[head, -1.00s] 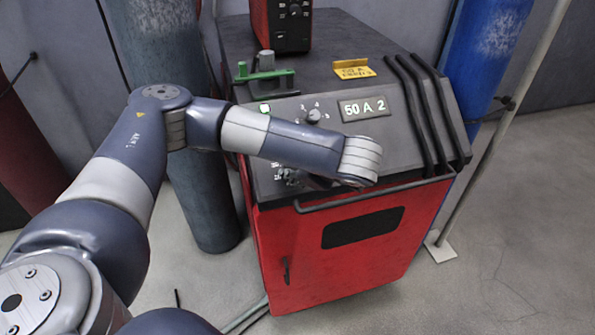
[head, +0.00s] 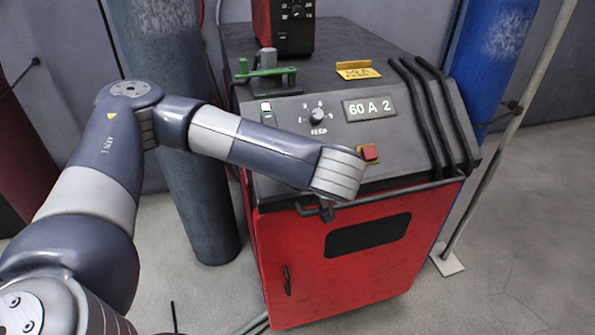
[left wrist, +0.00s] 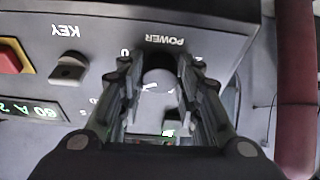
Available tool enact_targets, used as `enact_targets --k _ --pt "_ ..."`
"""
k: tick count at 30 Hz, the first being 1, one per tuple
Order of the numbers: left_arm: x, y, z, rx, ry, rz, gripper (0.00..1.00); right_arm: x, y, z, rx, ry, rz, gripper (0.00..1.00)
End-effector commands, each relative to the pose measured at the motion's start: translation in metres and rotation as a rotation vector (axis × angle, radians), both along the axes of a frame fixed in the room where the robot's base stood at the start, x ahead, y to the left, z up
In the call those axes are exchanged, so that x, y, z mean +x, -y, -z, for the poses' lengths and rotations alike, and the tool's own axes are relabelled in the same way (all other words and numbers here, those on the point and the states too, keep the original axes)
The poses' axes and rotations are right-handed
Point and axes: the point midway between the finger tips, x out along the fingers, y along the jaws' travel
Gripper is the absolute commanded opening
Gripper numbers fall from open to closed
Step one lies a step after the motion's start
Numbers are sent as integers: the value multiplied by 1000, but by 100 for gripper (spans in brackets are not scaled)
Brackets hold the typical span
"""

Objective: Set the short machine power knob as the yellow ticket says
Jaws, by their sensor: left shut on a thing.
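The short machine (head: 345,265) is a red cabinet with a sloped grey panel. Its display (head: 370,108) reads "60 A 2". The yellow ticket (head: 357,70) lies on the machine's top; its writing is too blurred to read surely. In the left wrist view, the dark round power knob (left wrist: 158,78) sits under the upside-down word POWER, with white marks around it. My left gripper (left wrist: 158,70) is shut on this knob, one finger on each side. In the head view my left arm hides the knob and the gripper. My right gripper is not in view.
The feed knob (head: 318,116), a red button (head: 369,152) and, in the wrist view, a key switch (left wrist: 68,70) share the panel. A green-handled clamp (head: 268,70) and a black-and-red unit (head: 284,25) stand on top. Gas cylinders stand behind.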

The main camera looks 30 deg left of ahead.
Motion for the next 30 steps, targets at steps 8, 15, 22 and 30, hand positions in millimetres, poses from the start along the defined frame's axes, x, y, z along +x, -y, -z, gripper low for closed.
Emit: enact_targets --k 8,15,22,30 --pt "-1 0 2 17 -26 39 8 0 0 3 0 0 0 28" --pt "-1 1 2 19 -28 41 8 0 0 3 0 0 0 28" --pt "-1 0 2 18 -28 40 53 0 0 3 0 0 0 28" --pt "-1 0 1 19 -25 39 53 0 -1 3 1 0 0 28"
